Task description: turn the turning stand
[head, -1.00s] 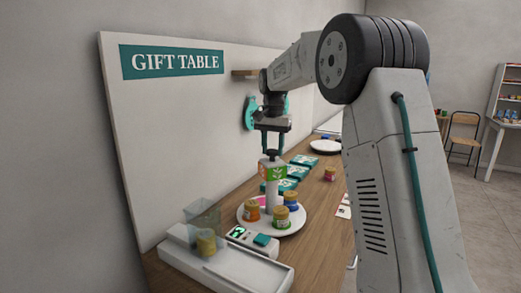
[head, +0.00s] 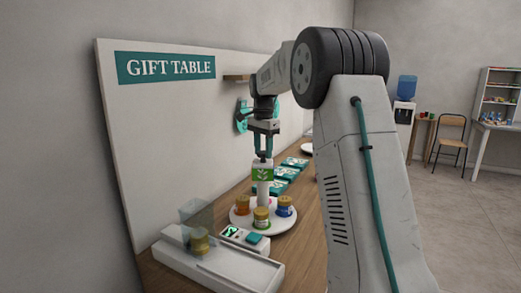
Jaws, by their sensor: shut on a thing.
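The turning stand is a round white plate (head: 263,227) with a white centre column (head: 263,189). A block with a green leaf label (head: 263,172) sits on the column. Jars with gold lids stand around it: an orange one (head: 242,207) at left, a green one (head: 261,219) at front and a blue one (head: 284,208) at right. My gripper (head: 263,153) points down above the block, shut on the top knob, which is mostly hidden by the fingers.
Teal boxes (head: 281,173) lie behind. The GIFT TABLE board (head: 165,130) rises along the left.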

